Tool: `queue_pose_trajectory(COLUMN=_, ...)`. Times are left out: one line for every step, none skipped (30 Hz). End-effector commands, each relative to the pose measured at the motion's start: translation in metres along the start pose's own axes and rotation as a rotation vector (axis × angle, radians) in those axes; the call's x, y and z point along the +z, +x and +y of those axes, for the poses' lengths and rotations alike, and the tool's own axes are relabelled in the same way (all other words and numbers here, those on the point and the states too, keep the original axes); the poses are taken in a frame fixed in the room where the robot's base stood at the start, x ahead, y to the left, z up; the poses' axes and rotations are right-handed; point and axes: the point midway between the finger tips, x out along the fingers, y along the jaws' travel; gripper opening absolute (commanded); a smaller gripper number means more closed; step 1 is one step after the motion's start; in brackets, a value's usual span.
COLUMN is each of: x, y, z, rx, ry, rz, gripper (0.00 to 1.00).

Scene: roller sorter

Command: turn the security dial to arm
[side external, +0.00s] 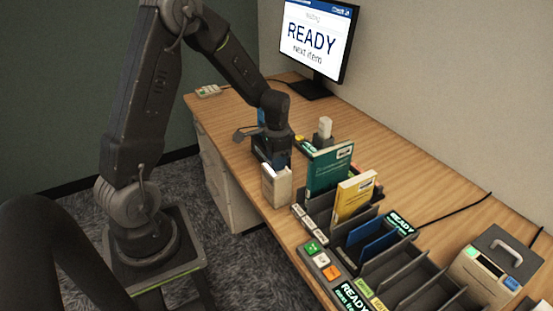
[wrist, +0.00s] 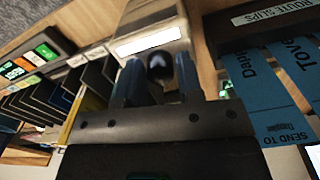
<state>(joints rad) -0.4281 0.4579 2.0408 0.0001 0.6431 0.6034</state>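I cannot make out a security dial in either view. My gripper (wrist: 158,72) has its two blue fingers apart. In the wrist view they point at a pale grey box (wrist: 150,22) with a blank white label. A small dark rounded thing (wrist: 160,66) shows between the fingers; I cannot tell what it is or whether they touch it. In the side external view my gripper (side external: 273,162) is low over the desk, just behind the pale box (side external: 276,187) at the desk's front edge. The arm hides part of the desk there.
A sorter rack (side external: 395,262) with upright dividers holds a green book (side external: 328,172), a yellow book (side external: 354,197) and blue items. A button panel (side external: 321,261) is at its front. Blue slips (wrist: 260,95) hang at a "ROUTE SLIPS" holder (wrist: 265,17). A monitor (side external: 318,38) reads "READY next item".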

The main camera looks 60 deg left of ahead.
Motion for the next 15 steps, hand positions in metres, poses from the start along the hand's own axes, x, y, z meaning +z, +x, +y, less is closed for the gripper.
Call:
queue_pose_trajectory(x=0.0000, y=0.0000, z=-0.0001, rx=0.000, ry=0.000, rz=0.000, gripper=0.39)
queue_pose_trajectory(x=0.0000, y=0.0000, z=-0.0001, rx=0.000, ry=0.000, rz=0.000, gripper=0.41)
queue_pose_trajectory(x=0.0000, y=0.0000, z=-0.0001, rx=0.000, ry=-0.001, rz=0.000, gripper=0.45)
queue_pose_trajectory(x=0.0000, y=0.0001, z=-0.0001, rx=0.000, ry=-0.001, rz=0.000, gripper=0.48)
queue_pose_trajectory(x=0.0000, y=0.0001, z=-0.0001, rx=0.000, ry=-0.001, rz=0.000, gripper=0.51)
queue_pose_trajectory(x=0.0000, y=0.0002, z=0.0000, rx=0.000, ry=-0.001, rz=0.000, gripper=0.54)
queue_pose_trajectory(x=0.0000, y=0.0002, z=0.0000, rx=0.000, ry=-0.001, rz=0.000, gripper=0.54)
queue_pose_trajectory(x=0.0000, y=0.0002, z=0.0000, rx=0.000, ry=-0.001, rz=0.000, gripper=0.54)
queue_pose_trajectory(x=0.0000, y=0.0003, z=0.0000, rx=0.000, ry=-0.001, rz=0.000, gripper=0.54)
queue_pose_trajectory(x=0.0000, y=0.0003, z=0.0000, rx=0.000, ry=-0.001, rz=0.000, gripper=0.54)
queue_pose_trajectory(x=0.0000, y=0.0003, z=0.0000, rx=0.000, ry=-0.001, rz=0.000, gripper=0.54)
queue_pose_trajectory(x=-0.0001, y=0.0001, z=0.0000, rx=0.000, ry=-0.001, rz=0.000, gripper=0.54)
queue_pose_trajectory(x=-0.0001, y=-0.0004, z=-0.0001, rx=0.000, ry=-0.001, rz=0.000, gripper=0.54)
queue_pose_trajectory(x=-0.0002, y=-0.0014, z=-0.0001, rx=-0.001, ry=-0.001, rz=0.001, gripper=0.54)
queue_pose_trajectory(x=-0.0005, y=-0.0037, z=-0.0003, rx=-0.001, ry=-0.001, rz=0.002, gripper=0.54)
